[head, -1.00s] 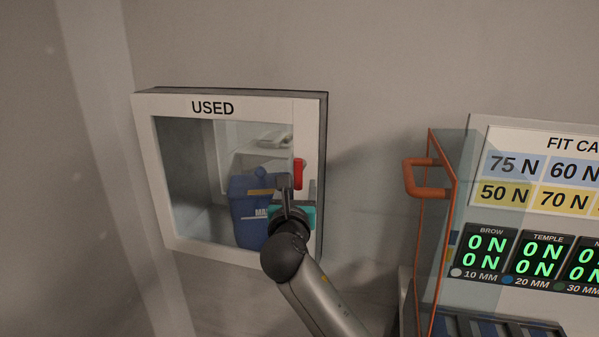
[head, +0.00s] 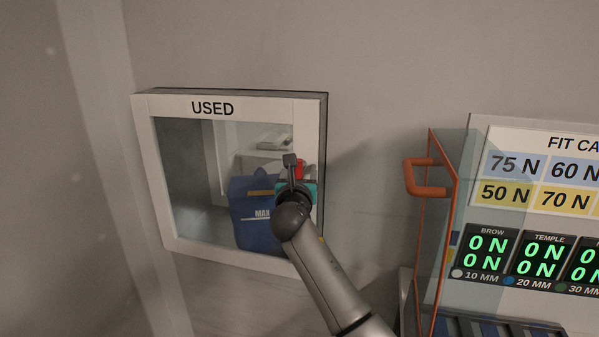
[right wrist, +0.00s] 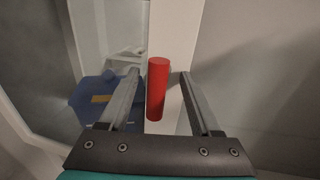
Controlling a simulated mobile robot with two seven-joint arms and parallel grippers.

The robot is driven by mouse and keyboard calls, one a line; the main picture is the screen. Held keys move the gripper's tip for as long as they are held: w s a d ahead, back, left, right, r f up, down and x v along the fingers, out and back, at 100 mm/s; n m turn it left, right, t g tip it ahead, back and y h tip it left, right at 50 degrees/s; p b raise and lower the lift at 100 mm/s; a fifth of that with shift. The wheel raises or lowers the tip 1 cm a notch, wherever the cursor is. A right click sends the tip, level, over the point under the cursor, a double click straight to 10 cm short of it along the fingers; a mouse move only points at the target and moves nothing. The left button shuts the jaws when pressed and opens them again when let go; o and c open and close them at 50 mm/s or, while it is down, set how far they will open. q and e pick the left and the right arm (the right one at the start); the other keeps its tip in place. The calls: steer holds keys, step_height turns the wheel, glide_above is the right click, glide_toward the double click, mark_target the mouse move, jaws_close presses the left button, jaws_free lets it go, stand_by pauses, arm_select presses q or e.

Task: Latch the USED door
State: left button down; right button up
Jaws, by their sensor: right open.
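The USED door (head: 143,180) is a white frame with a clear pane and the word USED along its top. It appears to lie against its wall cabinet. A red latch handle (head: 299,168) is on the door's right side, partly hidden by my right gripper (head: 291,160). In the right wrist view the red handle (right wrist: 157,90) stands upright, between the two fingers of the open right gripper (right wrist: 159,75). Gaps show on both sides of it. My left gripper is not in view.
A blue container (head: 252,222) shows behind the pane. To the right stands a bench unit with an orange-edged clear panel and orange handle (head: 428,191), a fit chart (head: 540,180) and green number displays (head: 486,250). Bare wall lies between.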

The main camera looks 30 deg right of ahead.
jaws_close()
stand_by(0.3)
steer(key=shift+m, duration=0.4)
steer(key=m+b, duration=0.1)
steer(key=m, duration=0.2)
steer(key=shift+a+f+t+h, duration=0.1)
steer(key=shift+t+h, duration=0.2)
steer(key=m+b, duration=0.2)
steer(key=m, duration=0.1)
steer(key=shift+w+f+m+h, duration=0.1)
steer(key=shift+m+h, duration=0.3)
steer(key=m+b, duration=0.2)
steer(key=m, duration=0.1)
steer(key=shift+h+b, duration=0.4)
steer(key=m+h+b, duration=0.1)
steer(key=m+b, duration=0.3)
steer(key=m, duration=0.1)
steer(key=shift+a+g, duration=0.1)
steer(key=shift+g, duration=0.3)
steer(key=shift+w+r+m+g+h+b, duration=0.1)
steer(key=shift+m+g+h+b, duration=0.15)
steer(key=shift+m+b, duration=0.8)
steer(key=shift+r+m+g+h+b, duration=0.2)
steer(key=shift+m+b, duration=0.5)
steer(key=shift+m, duration=0.65)
